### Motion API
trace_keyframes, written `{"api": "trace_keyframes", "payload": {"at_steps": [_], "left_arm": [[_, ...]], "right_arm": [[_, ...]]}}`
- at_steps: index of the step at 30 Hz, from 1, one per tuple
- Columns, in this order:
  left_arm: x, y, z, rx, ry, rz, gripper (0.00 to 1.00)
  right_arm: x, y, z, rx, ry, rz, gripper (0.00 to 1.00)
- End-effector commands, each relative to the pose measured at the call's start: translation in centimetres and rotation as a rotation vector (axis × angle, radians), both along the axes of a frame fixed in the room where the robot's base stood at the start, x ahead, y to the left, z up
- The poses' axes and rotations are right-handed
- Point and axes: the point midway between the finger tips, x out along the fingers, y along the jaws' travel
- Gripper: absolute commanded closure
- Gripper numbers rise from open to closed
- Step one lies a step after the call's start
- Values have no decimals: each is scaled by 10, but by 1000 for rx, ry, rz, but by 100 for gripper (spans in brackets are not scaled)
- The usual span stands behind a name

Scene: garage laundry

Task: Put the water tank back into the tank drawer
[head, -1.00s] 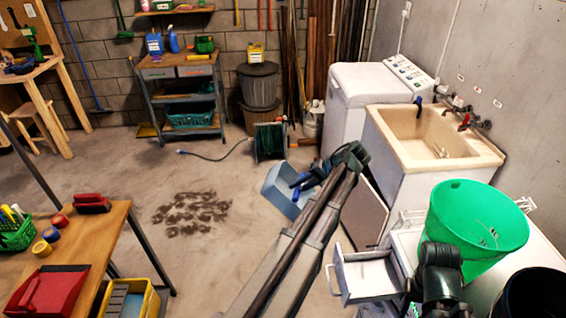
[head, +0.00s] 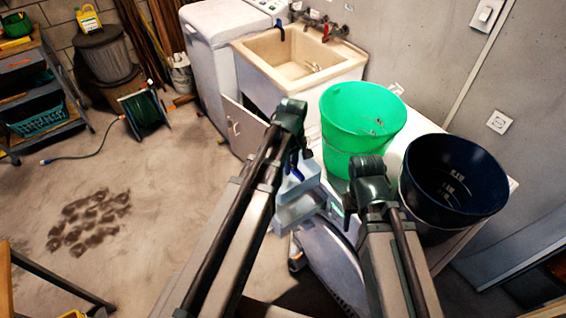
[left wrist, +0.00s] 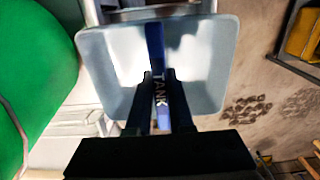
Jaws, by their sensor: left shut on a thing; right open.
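The water tank (head: 299,181) is a pale blue-grey box with a blue handle (left wrist: 154,45) marked TANK. My left gripper (head: 300,158) is shut on this handle; in the left wrist view its fingers (left wrist: 160,98) are on either side of it. The open tank drawer (head: 290,214) sticks out from the machine's upper front, and the tank appears just above and behind it in the head view. Whether they touch cannot be told. My right gripper (head: 352,200) is by the machine's front top edge, open, its fingers mostly hidden by its wrist.
A green tub (head: 355,125) and a dark blue tub (head: 452,185) stand on the machine, close to my right arm. A utility sink (head: 290,65) and a white washer (head: 213,60) are behind. The machine's round door (head: 335,262) is below the drawer.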

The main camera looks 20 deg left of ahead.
Motion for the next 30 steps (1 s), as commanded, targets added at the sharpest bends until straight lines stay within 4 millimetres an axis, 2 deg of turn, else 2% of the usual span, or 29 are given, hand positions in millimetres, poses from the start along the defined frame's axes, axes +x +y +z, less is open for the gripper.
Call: {"api": "trace_keyframes", "payload": {"at_steps": [11, 30], "left_arm": [[0, 0, -7, 1, -1, -1, 100], [0, 1, -48, 1, 0, -2, 100]], "right_arm": [[0, 0, -7, 0, 0, 0, 50], [0, 0, -48, 0, 0, 0, 50]]}}
